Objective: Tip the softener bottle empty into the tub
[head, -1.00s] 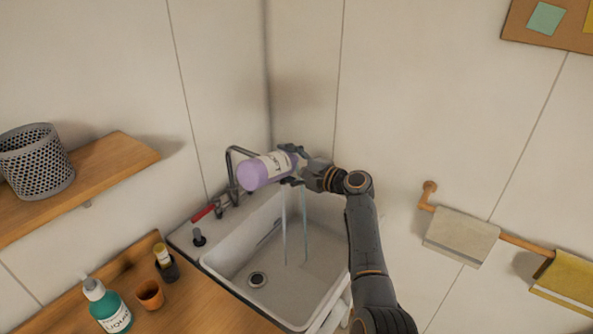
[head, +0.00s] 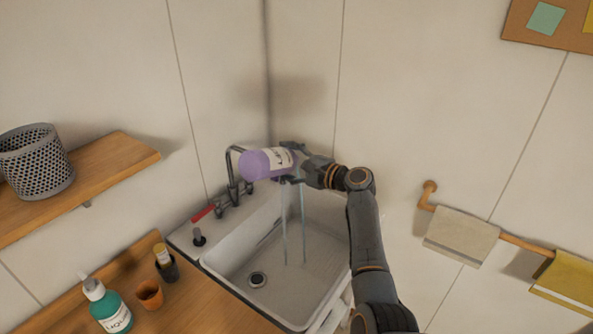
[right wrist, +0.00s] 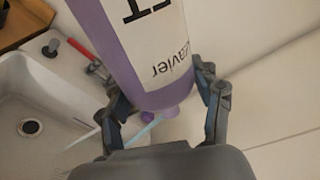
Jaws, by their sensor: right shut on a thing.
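The purple softener bottle (head: 261,164) with a white label is in the grip of my right gripper (head: 291,164), above the white tub (head: 318,258). It lies nearly level in the head view, its broad base to the left. In the right wrist view the bottle (right wrist: 115,45) sits between the fingers of my right gripper (right wrist: 160,88), its narrow purple neck towards the palm. Two thin pale blue streams (head: 285,225) fall from around the gripper into the tub; a bluish streak also shows by the neck in the wrist view. My left gripper is out of view.
A faucet (head: 232,175) with a red handle stands behind the tub, close to the bottle. A teal pump bottle (head: 110,309), an orange cup (head: 150,294) and a small dark holder (head: 167,268) stand on the wooden counter. A towel rail (head: 518,243) is at right.

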